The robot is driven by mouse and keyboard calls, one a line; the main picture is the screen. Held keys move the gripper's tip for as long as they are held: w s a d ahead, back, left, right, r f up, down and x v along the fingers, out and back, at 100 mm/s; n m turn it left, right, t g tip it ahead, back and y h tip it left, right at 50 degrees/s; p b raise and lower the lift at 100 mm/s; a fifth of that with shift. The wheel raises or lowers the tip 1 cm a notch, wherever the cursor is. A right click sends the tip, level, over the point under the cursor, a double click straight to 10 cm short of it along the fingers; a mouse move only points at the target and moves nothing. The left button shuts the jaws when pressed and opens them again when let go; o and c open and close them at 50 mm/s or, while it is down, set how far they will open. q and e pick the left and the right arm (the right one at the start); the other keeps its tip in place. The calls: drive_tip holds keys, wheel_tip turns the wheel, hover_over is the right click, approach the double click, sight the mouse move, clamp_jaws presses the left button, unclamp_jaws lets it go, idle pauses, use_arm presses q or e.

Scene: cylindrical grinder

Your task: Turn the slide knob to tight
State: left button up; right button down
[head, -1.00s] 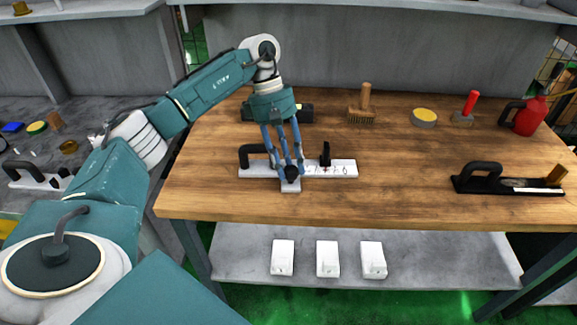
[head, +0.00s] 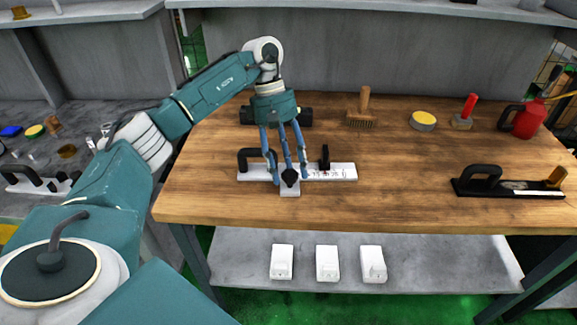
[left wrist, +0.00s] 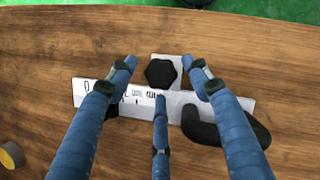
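The slide knob is a black, lobed knob (head: 290,177) on a short white tab at the front of a white plate (head: 335,171). It also shows in the left wrist view (left wrist: 160,72), on its white tab. The plate carries small dark markings (left wrist: 128,93), too small to read. My left gripper (head: 289,181) points down at the knob from above. In the left wrist view, its three blue fingers stand spread around the knob, with a gap visible on each side. It is open and holds nothing. My right gripper is not in view.
A black handle (head: 248,156) rises at the plate's left, and a black upright part (head: 325,156) stands right of the fingers. A black tool (head: 507,184) lies at the right on the wooden table (head: 400,205). A brush (head: 362,110) stands behind. The table's middle right is clear.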

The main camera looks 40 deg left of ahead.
use_arm(q)
drive_tip(key=shift+r, duration=0.1)
drive_tip(key=v, duration=1.1)
drive_tip(key=shift+a+r, duration=0.3)
drive_tip(key=shift+r, duration=0.05)
drive_tip(key=shift+w, duration=0.1)
